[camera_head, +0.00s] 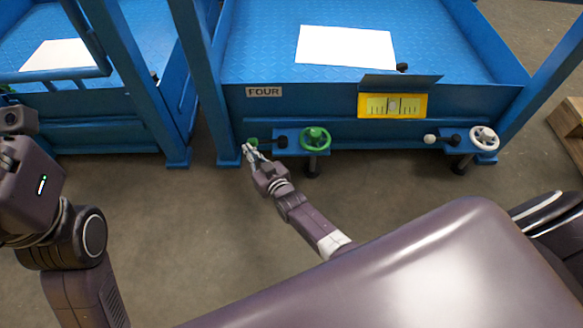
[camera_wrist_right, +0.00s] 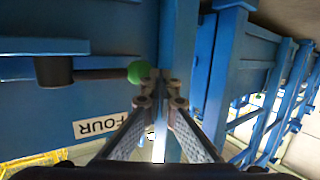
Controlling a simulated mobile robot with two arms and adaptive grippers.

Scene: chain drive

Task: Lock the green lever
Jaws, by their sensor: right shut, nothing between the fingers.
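The green lever has a round green knob (camera_head: 252,141) on a dark rod that ends in a black hub (camera_head: 280,141), on the front of the blue cart marked FOUR. The rod lies roughly level, with the knob at its left end. My right gripper (camera_head: 248,150) is just below the knob. In the right wrist view the knob (camera_wrist_right: 139,72) is just left of the closed fingertips (camera_wrist_right: 160,80). The fingers are shut with nothing between them. I cannot tell whether they touch the knob. My left arm shows at the left edge, but its gripper does not.
A green handwheel (camera_head: 316,138) sits right of the lever. A white knob (camera_head: 429,139) and white handwheel (camera_head: 484,138) are farther right. A yellow scale plate (camera_head: 392,105) is above. A blue cart post (camera_head: 205,80) stands close left of my right gripper. The floor in front is clear.

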